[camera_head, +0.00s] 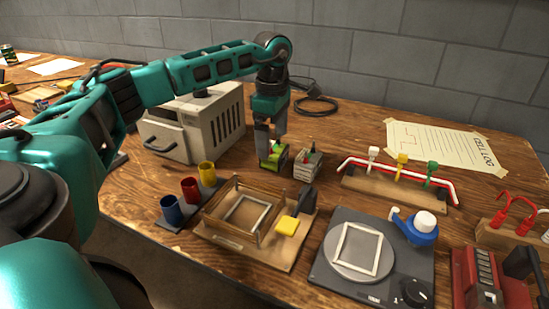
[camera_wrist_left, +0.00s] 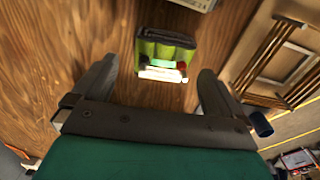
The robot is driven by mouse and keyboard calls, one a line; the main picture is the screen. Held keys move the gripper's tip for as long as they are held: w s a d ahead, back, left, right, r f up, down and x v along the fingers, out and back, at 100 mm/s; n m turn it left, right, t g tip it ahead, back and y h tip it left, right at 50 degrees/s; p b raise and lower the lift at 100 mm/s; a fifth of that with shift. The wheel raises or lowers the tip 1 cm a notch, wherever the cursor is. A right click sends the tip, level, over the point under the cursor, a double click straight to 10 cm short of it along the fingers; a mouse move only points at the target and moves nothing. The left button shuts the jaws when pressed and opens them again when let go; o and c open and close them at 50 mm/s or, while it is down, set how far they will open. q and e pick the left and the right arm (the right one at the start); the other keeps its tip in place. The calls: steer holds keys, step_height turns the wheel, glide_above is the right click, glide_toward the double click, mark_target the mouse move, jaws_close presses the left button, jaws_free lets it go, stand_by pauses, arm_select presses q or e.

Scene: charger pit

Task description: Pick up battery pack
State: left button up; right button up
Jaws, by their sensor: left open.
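The battery pack, a green block with a red spot and a pale strip, stands on the wooden bench in the head view (camera_head: 277,158), and it also shows in the left wrist view (camera_wrist_left: 162,52). My left gripper (camera_head: 270,138) points down at the pack in the head view, its fingers partly covering it. In the left wrist view the fingers (camera_wrist_left: 155,88) are spread wide, with the pack between and beyond their tips and nothing held. Whether the fingers touch the pack is unclear. My right gripper is not in view.
A pale grey-green block (camera_head: 308,164) stands close right of the pack. A beige metal box (camera_head: 185,130) is to the left. A wooden frame fixture (camera_head: 215,228) and coloured cups (camera_head: 190,188) are in front. A rail with coloured handles (camera_head: 385,185) lies right.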

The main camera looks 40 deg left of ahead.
mark_target(275, 147)
arm_select(q)
steer(key=f, duration=0.1)
steer(key=f+b, duration=0.1)
steer(key=f, duration=0.2)
steer(key=shift+d+f, duration=0.1)
steer(key=shift+d, duration=0.25)
steer(key=shift+f, duration=0.25)
steer(key=shift+r, duration=0.1)
steer(key=c, duration=1.3)
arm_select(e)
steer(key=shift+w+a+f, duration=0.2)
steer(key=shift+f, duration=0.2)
arm_select(q)
steer(key=shift+o, duration=0.2)
steer(key=shift+r, duration=0.15)
